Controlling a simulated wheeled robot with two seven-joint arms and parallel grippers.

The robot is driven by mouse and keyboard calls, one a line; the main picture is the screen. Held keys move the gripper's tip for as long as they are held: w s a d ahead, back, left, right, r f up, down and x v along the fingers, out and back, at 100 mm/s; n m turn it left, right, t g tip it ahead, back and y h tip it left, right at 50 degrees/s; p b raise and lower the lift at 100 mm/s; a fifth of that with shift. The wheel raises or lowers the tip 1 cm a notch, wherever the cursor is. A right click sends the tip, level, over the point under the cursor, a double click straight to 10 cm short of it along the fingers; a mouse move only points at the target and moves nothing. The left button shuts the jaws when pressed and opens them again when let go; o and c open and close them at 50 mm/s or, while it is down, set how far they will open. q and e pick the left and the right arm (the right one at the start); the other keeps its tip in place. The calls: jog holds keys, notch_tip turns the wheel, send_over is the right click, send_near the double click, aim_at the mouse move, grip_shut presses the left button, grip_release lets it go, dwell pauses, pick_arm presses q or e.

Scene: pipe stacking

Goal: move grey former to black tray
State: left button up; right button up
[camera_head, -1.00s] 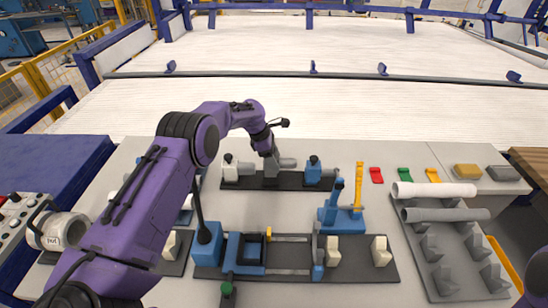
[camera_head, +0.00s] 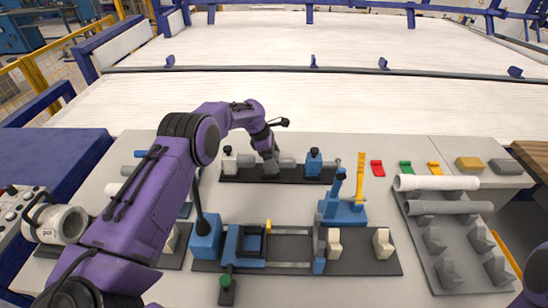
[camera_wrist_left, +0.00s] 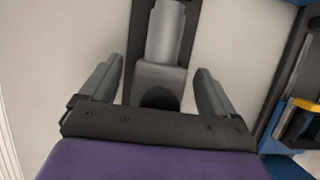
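The grey former (camera_wrist_left: 160,85) sits on the black tray (camera_wrist_left: 192,22), between the two fingers of my left gripper (camera_wrist_left: 158,88) in the left wrist view. The fingers are spread, with a gap on each side of it. A grey tube lies along the tray above the former there. In the head view the former (camera_head: 271,170) is partly hidden by my left gripper (camera_head: 268,158), which is down at the back tray (camera_head: 240,177). Only a purple part of my right arm shows at the right edge; its gripper is out of view.
A blue stand with a yellow lever (camera_head: 361,165) is to the right. A larger dark fixture (camera_head: 365,262) lies in front. A grey rack (camera_head: 418,243) holds tubes at right.

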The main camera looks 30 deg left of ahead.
pick_arm(q)
jog(key=shift+a+r, duration=0.15)
jog(key=shift+r, duration=0.1)
jog(key=b+v, duration=0.2)
jog(key=v, duration=0.8)
